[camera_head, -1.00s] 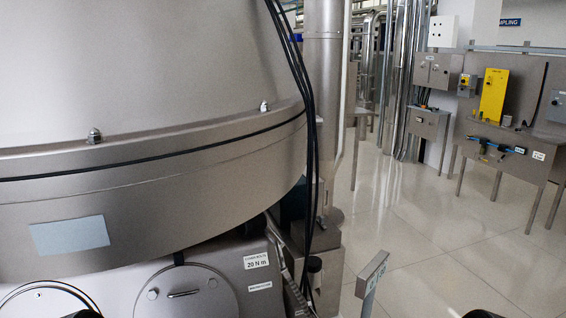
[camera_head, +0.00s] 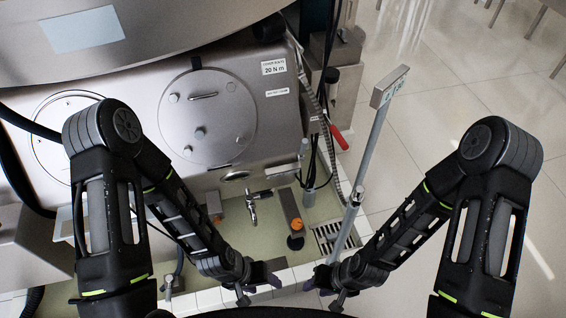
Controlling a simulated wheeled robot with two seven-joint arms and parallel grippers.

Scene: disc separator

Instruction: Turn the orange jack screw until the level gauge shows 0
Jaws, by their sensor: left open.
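A small orange part (camera_head: 298,226), which looks like the jack screw, sits above a dark round foot near the floor drain. Another orange spot (camera_head: 213,202) is partly hidden behind my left forearm, so I cannot be sure which one is the jack screw. My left gripper (camera_head: 261,284) is open and empty, low in the picture, below and left of the orange part by the drain. My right gripper (camera_head: 324,288) is below and slightly right of it; its jaw opening is too small to tell. Neither gripper touches an orange part.
The steel separator housing (camera_head: 140,105) with round covers fills the upper left. A red handle (camera_head: 339,137) and a tap (camera_head: 253,205) are nearby.

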